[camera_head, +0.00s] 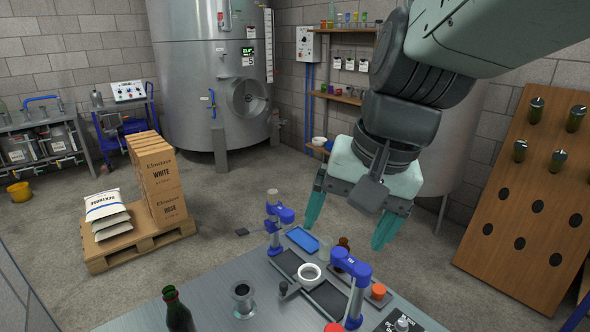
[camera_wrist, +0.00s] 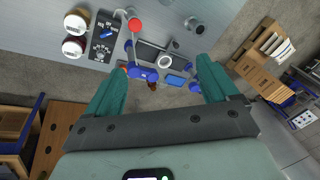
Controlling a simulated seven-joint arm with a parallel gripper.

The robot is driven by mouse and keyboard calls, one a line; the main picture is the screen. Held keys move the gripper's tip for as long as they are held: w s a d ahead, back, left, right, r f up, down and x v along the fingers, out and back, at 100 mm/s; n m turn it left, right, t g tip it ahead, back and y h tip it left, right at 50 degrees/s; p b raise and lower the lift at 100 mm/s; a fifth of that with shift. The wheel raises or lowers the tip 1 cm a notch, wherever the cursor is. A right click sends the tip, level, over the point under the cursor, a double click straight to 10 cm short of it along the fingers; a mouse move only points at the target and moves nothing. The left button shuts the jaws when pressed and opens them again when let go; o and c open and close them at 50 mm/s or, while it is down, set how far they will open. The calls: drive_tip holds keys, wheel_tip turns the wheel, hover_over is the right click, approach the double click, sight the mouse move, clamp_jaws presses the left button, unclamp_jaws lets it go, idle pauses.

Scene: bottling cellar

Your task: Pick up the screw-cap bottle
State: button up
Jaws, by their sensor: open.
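I cannot tell for certain which bottle has the screw cap. A small brown bottle (camera_head: 342,249) stands at the far side of the bench, partly hidden behind a blue-headed device; it also shows small in the wrist view (camera_wrist: 152,87). A dark green bottle (camera_head: 179,314) stands at the bench's near left, its lower part cut off by the picture edge. My gripper (camera_head: 345,222) hangs above the far edge of the bench, fingers spread, empty and well apart from both bottles. Its teal fingers also show in the wrist view (camera_wrist: 160,88).
A white ring (camera_head: 309,273), a blue tray (camera_head: 302,239), a steel cup (camera_head: 243,299) and an orange cap (camera_head: 378,291) are nearby. A peg board (camera_head: 524,200) leans at the right.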

drive_tip(key=w+a+f+m+g+y, duration=0.3)
drive_tip(key=w+a+f+g, duration=0.2)
drive_tip(key=w+a+f, duration=0.55)
drive_tip(key=m+g+y, duration=0.4)
drive_tip(key=m+y, duration=0.2)
drive_tip(key=m, duration=0.2)
approach(173, 325)
wheel_tip(173, 325, down, 3)
drive_tip(key=w, duration=0.1)
drive_tip(key=x, duration=0.7)
drive_tip(key=w+x, duration=0.1)
drive_tip(key=x, duration=0.3)
drive_tip(key=shift+a, duration=0.35)
drive_tip(key=shift+r, duration=0.1)
drive_tip(key=shift+c, duration=0.3)
drive_tip(key=c, duration=1.3)
drive_tip(key=shift+r, duration=0.15)
